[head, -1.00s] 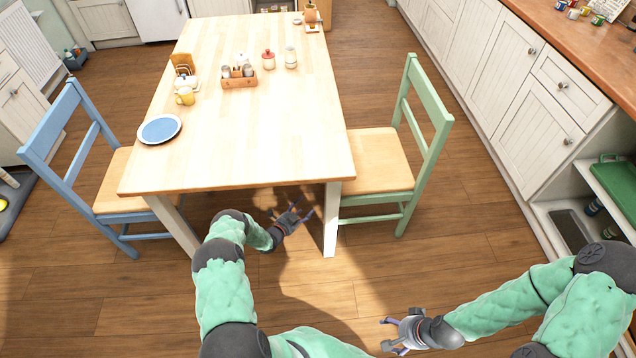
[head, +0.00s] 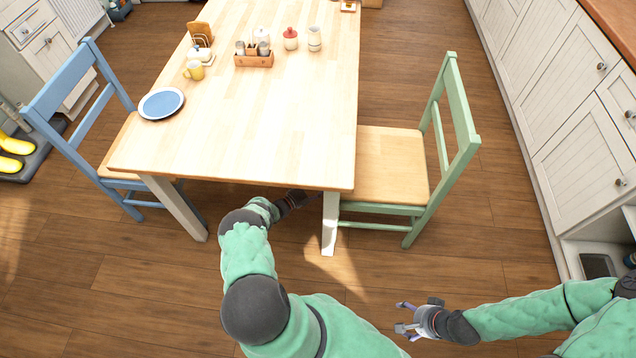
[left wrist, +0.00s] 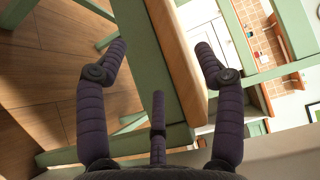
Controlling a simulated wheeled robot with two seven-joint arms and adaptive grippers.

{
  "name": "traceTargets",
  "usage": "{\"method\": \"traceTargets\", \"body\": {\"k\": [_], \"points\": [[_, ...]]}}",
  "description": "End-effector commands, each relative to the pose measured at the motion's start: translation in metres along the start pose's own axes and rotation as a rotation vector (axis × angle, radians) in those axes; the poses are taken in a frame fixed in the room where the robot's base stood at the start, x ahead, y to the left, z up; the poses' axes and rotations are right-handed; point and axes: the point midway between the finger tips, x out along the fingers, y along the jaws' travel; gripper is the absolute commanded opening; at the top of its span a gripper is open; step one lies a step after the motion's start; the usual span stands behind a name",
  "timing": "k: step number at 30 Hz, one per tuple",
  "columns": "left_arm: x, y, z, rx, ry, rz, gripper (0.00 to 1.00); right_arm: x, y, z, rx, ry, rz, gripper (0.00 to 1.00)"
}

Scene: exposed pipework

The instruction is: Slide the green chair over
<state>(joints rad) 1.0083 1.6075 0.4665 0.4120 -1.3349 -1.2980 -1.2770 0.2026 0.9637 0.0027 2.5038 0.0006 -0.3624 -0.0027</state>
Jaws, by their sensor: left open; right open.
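The green chair (head: 395,165) stands upright at the table's right side, its wooden seat partly under the tabletop and its back to the right. My left arm reaches under the table's near edge; its gripper (head: 296,199) is partly hidden there, left of the near right table leg. In the left wrist view the left gripper (left wrist: 161,48) is open, with the chair's green rail (left wrist: 150,50) and wooden seat edge (left wrist: 178,60) showing between its fingers. I cannot tell whether they touch. My right gripper (head: 408,318) is open and empty above the floor, in front of the chair.
White cabinets (head: 575,110) line the right. The floor between green chair and cabinets is clear.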

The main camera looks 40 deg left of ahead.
Motion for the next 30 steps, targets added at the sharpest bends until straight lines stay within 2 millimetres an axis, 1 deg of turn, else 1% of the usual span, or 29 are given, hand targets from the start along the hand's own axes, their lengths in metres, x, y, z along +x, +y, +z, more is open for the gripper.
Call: {"method": "traceTargets", "body": {"k": [5, 12, 18, 24, 30], "points": [[0.018, 0.001, -0.001, 0.002, 0.003, -0.001, 0.69, 0.006, 0.002, -0.001, 0.000, 0.001, 0.000, 0.79], [0.058, 0.002, -0.001, 0.001, 0.003, -0.002, 0.69, 0.019, 0.007, -0.001, 0.000, 0.001, 0.000, 0.79], [0.087, 0.002, -0.001, 0.002, 0.002, -0.001, 0.69, 0.030, 0.011, -0.002, 0.000, 0.001, 0.000, 0.79], [0.103, 0.001, -0.001, -0.001, 0.000, 0.000, 0.69, 0.035, 0.013, -0.002, 0.000, 0.001, 0.000, 0.79], [0.107, 0.000, 0.000, -0.001, -0.001, 0.000, 0.69, 0.036, 0.013, -0.002, 0.000, 0.001, 0.000, 0.79]]}}
